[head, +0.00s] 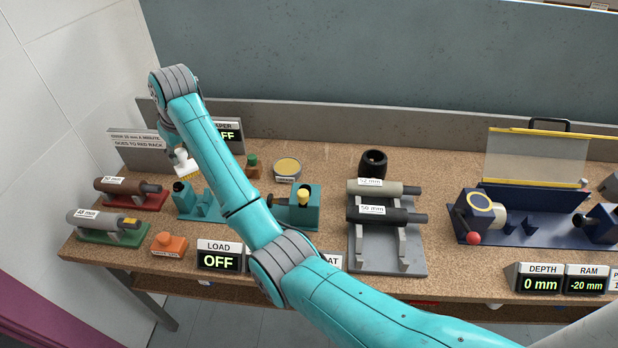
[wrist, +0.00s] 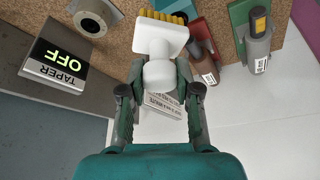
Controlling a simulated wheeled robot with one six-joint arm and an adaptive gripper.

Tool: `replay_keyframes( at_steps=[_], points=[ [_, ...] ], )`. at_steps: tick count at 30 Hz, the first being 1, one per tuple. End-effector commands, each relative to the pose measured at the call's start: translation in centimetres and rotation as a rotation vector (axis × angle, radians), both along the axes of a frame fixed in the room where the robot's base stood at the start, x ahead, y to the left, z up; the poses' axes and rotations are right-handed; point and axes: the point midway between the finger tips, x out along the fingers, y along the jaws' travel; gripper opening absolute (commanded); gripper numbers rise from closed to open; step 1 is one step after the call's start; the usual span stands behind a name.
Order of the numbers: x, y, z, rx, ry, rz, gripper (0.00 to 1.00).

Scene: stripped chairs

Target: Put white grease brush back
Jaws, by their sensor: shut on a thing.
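The white grease brush (head: 183,166) is in the air over the left back part of the bench. In the wrist view its white body (wrist: 161,40) points away from me, with yellow bristles at the far end. My gripper (wrist: 160,90) is shut on the brush's round white handle end. In the head view my gripper is mostly hidden behind my arm. A round tin with a yellowish top (head: 287,168) stands on the bench right of my arm, beside a small brown block with a green top (head: 252,165).
The teal fixture (head: 197,203) stands below the brush. Left are the red rack (head: 148,201) and green rack (head: 112,236), each holding a labelled cylinder. An orange block (head: 169,244) and the LOAD display (head: 218,255) are at the front. A sign (head: 140,150) stands behind.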

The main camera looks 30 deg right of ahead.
Motion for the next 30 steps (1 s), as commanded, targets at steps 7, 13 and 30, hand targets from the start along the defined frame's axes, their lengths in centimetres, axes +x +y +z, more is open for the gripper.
replay_keyframes(
  at_steps=[7, 13, 30],
  points=[
    [-0.9, -12.0, -1.1, -0.001, -0.001, -0.209, 0.04],
    [-2.9, -21.0, -1.8, 0.000, -0.001, -0.376, 0.04],
    [-10.1, -37.3, -3.4, 0.001, -0.004, -0.708, 0.04]
  ],
)
